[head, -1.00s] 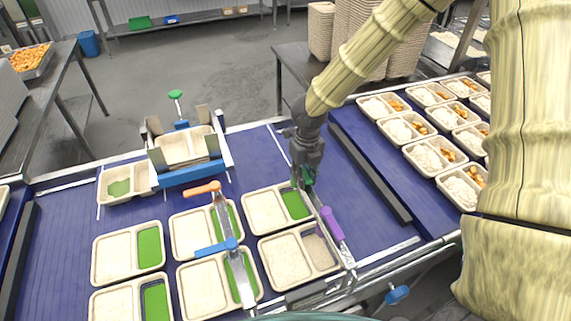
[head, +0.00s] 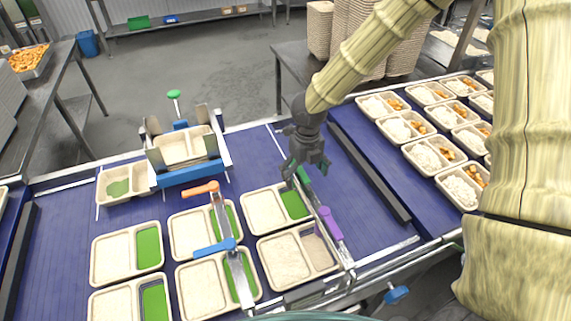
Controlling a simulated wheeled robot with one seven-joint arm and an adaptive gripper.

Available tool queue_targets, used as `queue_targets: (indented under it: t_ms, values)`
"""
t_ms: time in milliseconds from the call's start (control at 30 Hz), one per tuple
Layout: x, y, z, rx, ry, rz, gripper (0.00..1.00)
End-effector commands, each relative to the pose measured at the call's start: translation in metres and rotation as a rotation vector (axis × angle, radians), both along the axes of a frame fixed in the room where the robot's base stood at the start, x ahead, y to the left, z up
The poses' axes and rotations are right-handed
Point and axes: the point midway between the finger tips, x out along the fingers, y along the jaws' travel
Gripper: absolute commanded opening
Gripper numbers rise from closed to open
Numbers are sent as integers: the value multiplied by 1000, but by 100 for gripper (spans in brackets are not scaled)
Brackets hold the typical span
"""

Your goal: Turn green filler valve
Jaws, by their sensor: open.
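The green filler valve handle (head: 303,174) sits at the far end of a metal filler bar on the blue conveyor, just right of the tray with a green compartment. My gripper (head: 305,170) is right above it in the head view, pointing down with its fingers spread apart and nothing held. The handle shows between and just below the fingers. I cannot tell whether a finger touches it.
A purple handle (head: 331,223) is on the same bar, nearer the front. An orange handle (head: 201,189) and a blue handle (head: 215,247) are on another bar to the left. A green-knobbed tray dispenser (head: 192,175) stands behind. Several trays (head: 265,213) lie around the bars.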

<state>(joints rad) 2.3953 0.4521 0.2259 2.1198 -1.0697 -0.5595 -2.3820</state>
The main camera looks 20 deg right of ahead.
Motion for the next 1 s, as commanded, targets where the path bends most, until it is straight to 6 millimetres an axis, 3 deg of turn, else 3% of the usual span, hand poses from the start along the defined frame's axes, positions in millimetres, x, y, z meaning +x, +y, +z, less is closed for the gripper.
queue_targets:
  t_ms: [1000]
  values:
    - [0,0,72,1,0,0,89]
